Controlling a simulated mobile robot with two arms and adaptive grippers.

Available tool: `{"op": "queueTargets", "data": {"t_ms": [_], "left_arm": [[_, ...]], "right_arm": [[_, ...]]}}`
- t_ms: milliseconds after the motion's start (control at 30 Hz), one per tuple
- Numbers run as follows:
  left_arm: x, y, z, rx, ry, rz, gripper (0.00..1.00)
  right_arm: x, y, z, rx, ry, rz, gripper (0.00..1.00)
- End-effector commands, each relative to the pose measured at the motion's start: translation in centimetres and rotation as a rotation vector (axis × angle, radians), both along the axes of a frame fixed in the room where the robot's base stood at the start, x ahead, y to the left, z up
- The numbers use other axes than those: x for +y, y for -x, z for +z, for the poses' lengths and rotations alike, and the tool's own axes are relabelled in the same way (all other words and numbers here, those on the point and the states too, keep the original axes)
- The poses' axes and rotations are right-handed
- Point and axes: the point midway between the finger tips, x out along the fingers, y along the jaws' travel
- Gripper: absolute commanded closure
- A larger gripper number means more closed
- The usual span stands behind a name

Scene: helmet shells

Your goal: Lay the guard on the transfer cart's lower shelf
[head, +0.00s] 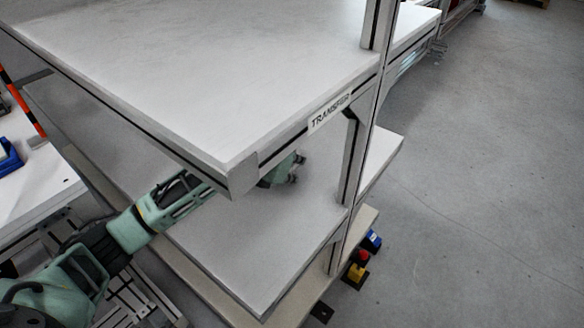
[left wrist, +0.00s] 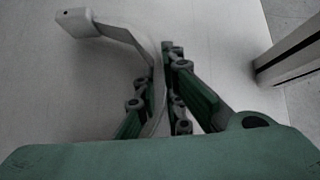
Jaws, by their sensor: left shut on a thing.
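The transfer cart has an upper shelf (head: 210,70) with a "TRANSFER" label (head: 330,112) on its edge and a lower shelf (head: 250,235) below. My left arm reaches in between the two shelves. My left gripper (head: 287,172) shows partly past the upper shelf's corner, over the lower shelf. In the left wrist view, the left gripper (left wrist: 168,95) is shut on the guard (left wrist: 120,35), a thin grey curved strip with a pale block at its end. A pale surface lies beneath it; I cannot tell whether the guard touches it. The guard is hidden in the head view. My right gripper is not in view.
A cart post (head: 355,150) stands on the right side and also shows in the left wrist view (left wrist: 288,55). The upper shelf's corner overhangs my arm. The visible lower shelf is bare. A red-topped button box (head: 357,265) is low beside the cart. Open floor lies right.

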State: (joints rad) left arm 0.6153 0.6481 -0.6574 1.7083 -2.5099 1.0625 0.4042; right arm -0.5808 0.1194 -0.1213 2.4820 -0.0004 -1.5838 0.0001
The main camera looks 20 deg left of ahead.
Motion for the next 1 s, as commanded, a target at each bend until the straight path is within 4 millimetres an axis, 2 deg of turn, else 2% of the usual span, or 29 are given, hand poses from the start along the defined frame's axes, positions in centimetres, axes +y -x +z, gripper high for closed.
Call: {"op": "queueTargets", "data": {"t_ms": [33, 233, 567, 667, 767, 1000], "left_arm": [[0.0, 0.1, -0.1, 0.004, -0.002, 0.001, 0.91], [0.0, 0.1, -0.2, 0.005, -0.001, 0.0, 0.73], [0.0, 0.1, -0.1, 0.007, -0.002, 0.0, 0.73], [0.0, 0.1, 0.5, 0.006, -0.002, 0.0, 0.73], [0.1, 0.2, 1.7, 0.005, -0.001, 0.0, 0.73], [1.2, 3.4, 4.7, 0.002, -0.004, 0.0, 0.73]], "right_arm": [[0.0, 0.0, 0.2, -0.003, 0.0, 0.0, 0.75], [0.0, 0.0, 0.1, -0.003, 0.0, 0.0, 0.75], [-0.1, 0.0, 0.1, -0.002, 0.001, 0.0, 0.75], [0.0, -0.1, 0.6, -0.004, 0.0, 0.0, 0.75], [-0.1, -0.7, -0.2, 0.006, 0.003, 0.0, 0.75], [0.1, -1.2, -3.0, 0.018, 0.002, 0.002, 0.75]]}}
